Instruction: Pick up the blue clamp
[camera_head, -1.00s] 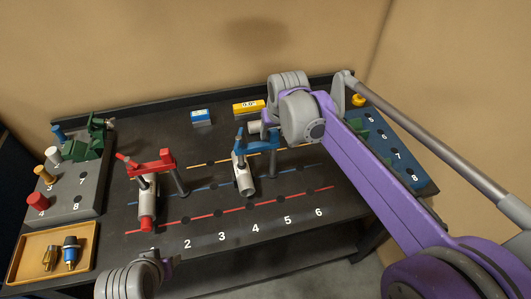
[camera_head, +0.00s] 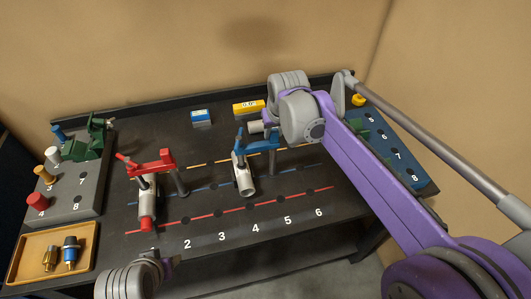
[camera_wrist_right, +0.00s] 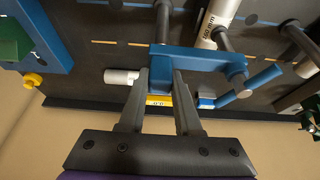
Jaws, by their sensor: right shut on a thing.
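The blue clamp (camera_head: 262,145) stands at the middle of the workbench, beside a silver tube (camera_head: 244,180). It also shows in the right wrist view (camera_wrist_right: 205,61). My right gripper (camera_wrist_right: 160,82) has its two fingers on either side of the clamp's blue body and is shut on it. In the head view my right arm hides most of this gripper. I cannot tell whether the clamp is clear of the bench. Part of my left arm's end (camera_head: 135,276) shows at the bottom left; its fingers do not show clearly.
A red clamp (camera_head: 152,167) stands left of the blue one, by another tube. A grey block (camera_head: 88,195) with coloured pegs and a wooden tray (camera_head: 30,262) lie at the left. A blue board (camera_head: 400,160) is at the right. Blue and yellow boxes (camera_head: 248,107) stand behind.

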